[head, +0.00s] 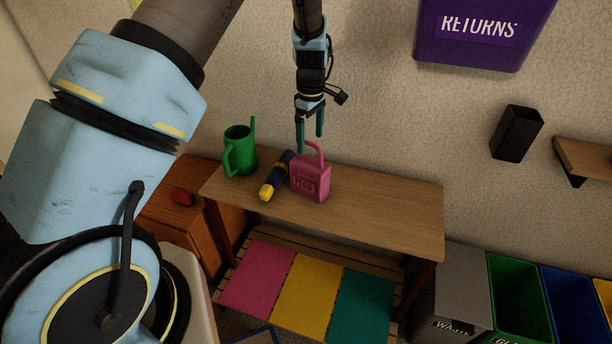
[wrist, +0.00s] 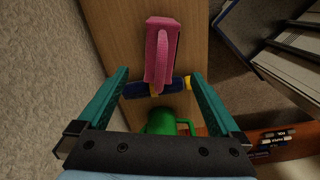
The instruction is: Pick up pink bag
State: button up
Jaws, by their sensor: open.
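The pink bag (head: 311,181) stands upright on the wooden table (head: 390,216), its handle arching up and dark lettering on its front. In the wrist view the pink bag (wrist: 161,50) is seen from above, beyond and between the fingertips. My gripper (head: 310,145) is open and empty, above the table close to the bag's handle. I cannot tell whether a finger touches the handle.
A dark blue and yellow cylinder (head: 275,177) lies close to the bag's left side. A green watering can (head: 240,152) stands further left. The table's right part is clear. A purple RETURNS bin (head: 482,32) hangs above right.

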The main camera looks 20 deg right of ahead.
aim_at(312, 164)
notch_tip(312, 164, down, 4)
jog(key=shift+r+p, duration=0.1)
jog(key=shift+p, duration=0.3)
jog(key=shift+s+d+f+p, duration=0.15)
jog(key=shift+f+p, duration=0.45)
jog(key=shift+f, duration=0.95)
jog(key=shift+s+f+p, duration=0.1)
jog(key=shift+f+p, duration=0.5)
jog(key=shift+f, duration=0.9)
grip_shut()
